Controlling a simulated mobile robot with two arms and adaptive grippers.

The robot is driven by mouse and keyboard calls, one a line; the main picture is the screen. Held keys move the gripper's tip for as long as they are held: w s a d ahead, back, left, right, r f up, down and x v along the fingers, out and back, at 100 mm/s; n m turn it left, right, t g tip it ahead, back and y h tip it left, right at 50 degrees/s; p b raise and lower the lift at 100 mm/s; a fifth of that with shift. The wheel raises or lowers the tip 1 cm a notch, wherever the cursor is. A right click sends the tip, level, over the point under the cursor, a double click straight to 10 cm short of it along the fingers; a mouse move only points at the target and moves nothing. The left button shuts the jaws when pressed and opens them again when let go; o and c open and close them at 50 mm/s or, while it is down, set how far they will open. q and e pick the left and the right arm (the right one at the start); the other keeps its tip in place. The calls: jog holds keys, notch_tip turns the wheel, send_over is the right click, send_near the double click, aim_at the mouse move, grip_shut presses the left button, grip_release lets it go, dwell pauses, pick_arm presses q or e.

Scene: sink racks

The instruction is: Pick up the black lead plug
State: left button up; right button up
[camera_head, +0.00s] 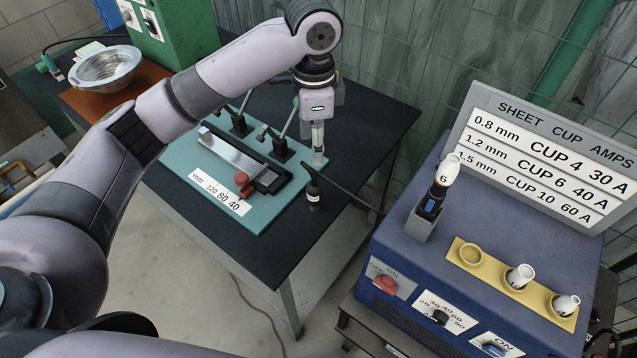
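My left gripper (319,160) points down just above and behind the plug in the picture. Its fingers show nearly edge-on, so I cannot tell whether they are open or shut, or whether they touch the plug or cable. My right gripper is not in view.
The teal board carries clamps, a metal strip and a red knob (242,179) on a dark table (283,247). A blue machine (407,255) with a torch, white cups and a sign (480,92) stands right. A metal bowl (105,66) sits back left.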

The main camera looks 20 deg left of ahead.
pick_arm(q)
jog(key=p, duration=0.1)
send_over(314, 185)
jog(key=s, duration=0.1)
notch_tip(314, 185, down, 5)
jog(key=shift+f, duration=0.2)
jog(key=f, duration=0.3)
jog(key=shift+w+f, duration=0.15)
jog(key=shift+w, duration=0.25)
jog(key=shift+f+p, duration=0.4)
jog(key=shift+f, duration=0.5)
notch_tip(314, 185, down, 5)
jog(key=shift+r+p, duration=0.2)
jog(key=shift+p, duration=0.55)
jog(key=shift+f, duration=0.25)
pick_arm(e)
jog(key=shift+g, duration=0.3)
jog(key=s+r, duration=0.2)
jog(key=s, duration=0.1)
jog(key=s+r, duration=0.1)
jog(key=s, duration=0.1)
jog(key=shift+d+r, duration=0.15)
pick_arm(q)
jog(key=shift+c, duration=0.3)
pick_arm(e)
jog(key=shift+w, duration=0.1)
